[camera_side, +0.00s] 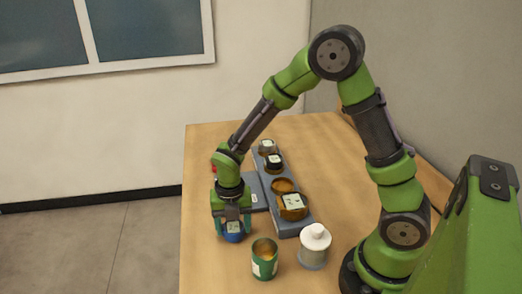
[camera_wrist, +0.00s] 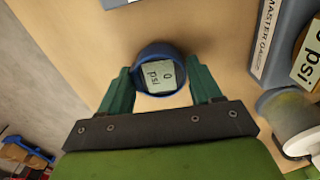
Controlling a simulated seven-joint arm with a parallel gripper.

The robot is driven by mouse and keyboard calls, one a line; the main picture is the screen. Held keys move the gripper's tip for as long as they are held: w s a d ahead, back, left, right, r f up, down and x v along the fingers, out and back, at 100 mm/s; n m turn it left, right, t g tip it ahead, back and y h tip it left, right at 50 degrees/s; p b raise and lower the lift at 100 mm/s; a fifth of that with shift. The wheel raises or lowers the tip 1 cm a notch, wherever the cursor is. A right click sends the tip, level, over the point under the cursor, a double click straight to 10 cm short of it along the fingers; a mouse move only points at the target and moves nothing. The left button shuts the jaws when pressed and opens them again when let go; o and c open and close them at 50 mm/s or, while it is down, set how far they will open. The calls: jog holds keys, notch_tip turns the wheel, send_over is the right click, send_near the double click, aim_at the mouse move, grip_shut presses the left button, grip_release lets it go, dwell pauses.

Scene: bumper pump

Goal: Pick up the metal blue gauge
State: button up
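The blue gauge (camera_side: 233,238) stands on the wooden table near its left edge, below my gripper (camera_side: 232,226). In the wrist view the gauge (camera_wrist: 141,60) is a round blue ring with a pale display reading "0 psi". My gripper (camera_wrist: 160,74) has its two green fingers spread, one on each side of the gauge. The fingers are apart and look open around it. I cannot tell whether the fingertips touch its sides.
A grey-blue tray (camera_side: 263,187) with amber and dark gauges lies right of my gripper. A green can (camera_side: 264,264) and a white-capped bottle (camera_side: 314,247) stand close by in front. The wooden table (camera_side: 345,190) is clear behind the bottle. A blue item (camera_wrist: 25,152) shows at the wrist view's lower left.

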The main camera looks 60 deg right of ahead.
jog(key=c, duration=0.7)
jog(key=shift+r, duration=0.15)
